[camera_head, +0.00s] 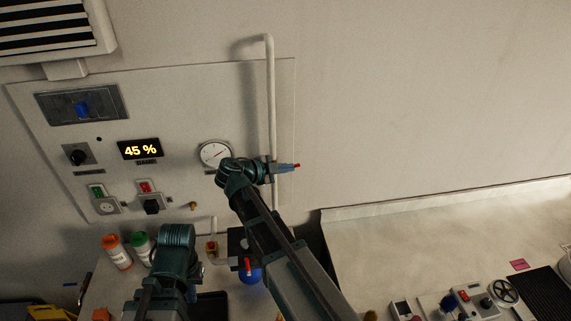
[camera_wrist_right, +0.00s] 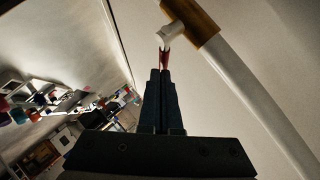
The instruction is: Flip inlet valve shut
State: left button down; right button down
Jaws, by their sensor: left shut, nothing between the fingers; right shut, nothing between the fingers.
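The inlet valve sits on a white vertical pipe (camera_head: 270,100) at the right edge of the wall panel. In the right wrist view it is a brass-coloured body (camera_wrist_right: 190,14) on the pipe, with a white stub and a narrow red lever (camera_wrist_right: 164,60). My right gripper (camera_head: 284,168) is at the valve, its fingers shut and empty. In the right wrist view its fingertips (camera_wrist_right: 162,72) are at the red lever; I cannot tell whether they touch. My left gripper (camera_head: 175,240) is low at the left, shut, its fingers hidden from the head camera.
The panel carries a round gauge (camera_head: 215,153), a display reading 45 % (camera_head: 140,149) and several switches. Orange-capped (camera_head: 116,252) and green-capped (camera_head: 141,247) bottles stand near my left arm. A blue round object (camera_head: 250,276) is below the panel. The wall to the right is bare.

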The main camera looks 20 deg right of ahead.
pick_arm(q)
jog(key=shift+f, duration=0.15)
pick_arm(e)
jog(key=shift+d+f, duration=0.1)
jog(key=shift+f, duration=0.05)
pick_arm(q)
jog(key=shift+r+p, duration=0.7)
jog(key=shift+p, duration=0.05)
pick_arm(e)
jog(key=shift+r, duration=0.7)
jog(key=shift+r, duration=0.1)
